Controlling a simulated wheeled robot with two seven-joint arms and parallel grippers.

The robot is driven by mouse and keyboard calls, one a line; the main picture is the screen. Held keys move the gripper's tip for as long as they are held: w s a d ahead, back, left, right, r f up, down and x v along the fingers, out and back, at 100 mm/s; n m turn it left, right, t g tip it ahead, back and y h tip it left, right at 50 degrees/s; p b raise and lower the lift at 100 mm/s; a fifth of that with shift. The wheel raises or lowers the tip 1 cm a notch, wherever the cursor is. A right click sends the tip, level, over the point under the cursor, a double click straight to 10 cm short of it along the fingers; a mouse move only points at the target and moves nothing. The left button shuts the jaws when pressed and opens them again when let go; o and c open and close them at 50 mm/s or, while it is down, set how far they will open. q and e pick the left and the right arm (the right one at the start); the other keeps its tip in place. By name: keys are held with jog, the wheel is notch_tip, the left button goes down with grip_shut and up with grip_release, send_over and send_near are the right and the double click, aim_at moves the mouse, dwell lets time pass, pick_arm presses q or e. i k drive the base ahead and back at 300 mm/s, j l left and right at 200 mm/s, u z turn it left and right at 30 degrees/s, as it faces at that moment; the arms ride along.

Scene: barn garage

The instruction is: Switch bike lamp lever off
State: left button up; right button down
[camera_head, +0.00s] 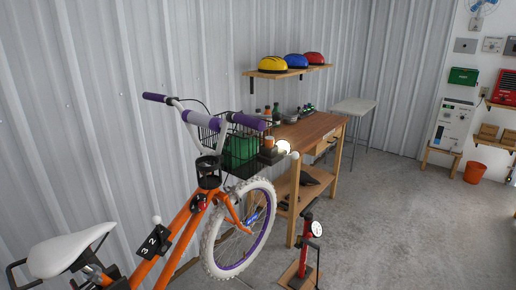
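An orange bike (178,232) with a white seat (68,252) and purple grips stands in the foreground, in front of the metal wall. Its lamp (283,147) is at the front by the basket (240,150) and looks bright white, as if lit. A small pale knob (296,155) shows beside the lamp; I cannot tell whether it is the lamp lever. Another white ball knob (156,219) rises by a dark number plate (152,242) on the frame. Neither of my grippers is in view.
A wooden workbench (310,127) stands behind the lamp, with small items on it. A red floor pump (303,250) stands right of the white front tyre (212,245). A shelf with helmets (295,62) hangs above.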

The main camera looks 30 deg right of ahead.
aim_at(295, 156)
jog(key=z, duration=1.35)
